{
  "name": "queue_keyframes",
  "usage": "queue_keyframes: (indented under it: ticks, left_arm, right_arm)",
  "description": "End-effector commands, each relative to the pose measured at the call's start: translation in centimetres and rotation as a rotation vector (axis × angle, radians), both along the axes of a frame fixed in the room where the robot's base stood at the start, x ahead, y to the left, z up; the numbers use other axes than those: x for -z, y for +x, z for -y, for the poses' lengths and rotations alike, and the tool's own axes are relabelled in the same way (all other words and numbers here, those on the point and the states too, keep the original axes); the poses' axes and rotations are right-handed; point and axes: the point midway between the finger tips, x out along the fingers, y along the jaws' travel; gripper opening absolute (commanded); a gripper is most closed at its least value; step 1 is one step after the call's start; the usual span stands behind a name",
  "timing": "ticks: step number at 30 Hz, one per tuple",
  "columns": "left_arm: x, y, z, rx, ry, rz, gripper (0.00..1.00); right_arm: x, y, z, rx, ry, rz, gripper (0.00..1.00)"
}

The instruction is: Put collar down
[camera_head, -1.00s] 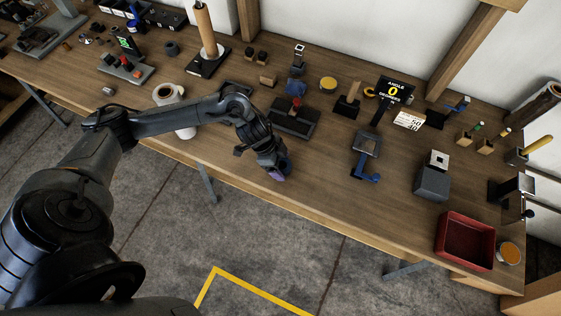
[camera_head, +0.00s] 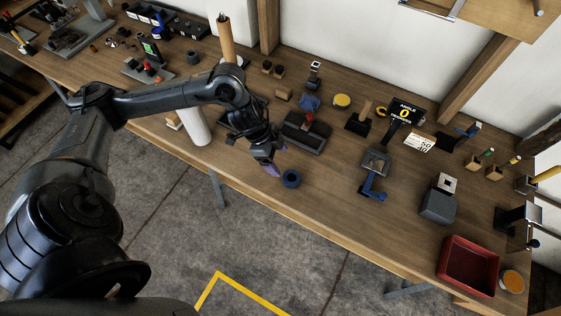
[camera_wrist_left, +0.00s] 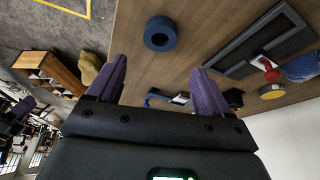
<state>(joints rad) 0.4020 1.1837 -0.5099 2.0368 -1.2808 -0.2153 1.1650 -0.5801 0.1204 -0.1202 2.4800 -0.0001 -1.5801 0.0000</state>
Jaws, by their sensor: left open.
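The collar is a dark blue ring (camera_head: 291,179) lying flat on the workbench near its front edge. It also shows in the left wrist view (camera_wrist_left: 160,33), beyond and between the spread purple fingertips. My left gripper (camera_head: 268,170) is just left of the collar in the head view, apart from it. Its purple fingers (camera_wrist_left: 157,85) are open with nothing between them. My right gripper is in neither view.
A black tray-like fixture with a red knob (camera_head: 306,132) stands behind the collar. A blue-armed stand (camera_head: 375,173), a grey block (camera_head: 437,206) and a red bin (camera_head: 469,266) stand to the right. The bench between collar and blue stand is clear.

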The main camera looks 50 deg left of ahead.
Motion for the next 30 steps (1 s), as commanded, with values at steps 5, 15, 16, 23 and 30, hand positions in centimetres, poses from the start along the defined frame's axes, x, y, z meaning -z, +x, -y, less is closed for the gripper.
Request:
queue_keyframes:
  ticks: [5,15,16,23,30]
  left_arm:
    - [0.3,0.3,3.0,0.043,-0.033,0.073,0.8]
    - [0.2,1.5,16.2,-0.118,-0.142,0.463,0.8]
    - [0.1,1.2,16.3,-0.17,-0.132,0.471,0.8]
    - [1.9,-4.4,12.8,-0.565,-0.01,0.288,0.8]
    - [4.2,-11.5,10.1,-0.758,0.063,0.009,0.8]
  right_arm:
    - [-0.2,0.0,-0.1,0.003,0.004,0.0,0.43]
    - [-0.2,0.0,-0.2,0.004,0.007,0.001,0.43]
    - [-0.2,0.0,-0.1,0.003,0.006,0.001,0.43]
    - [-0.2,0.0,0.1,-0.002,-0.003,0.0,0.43]
    - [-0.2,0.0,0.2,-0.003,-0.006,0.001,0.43]
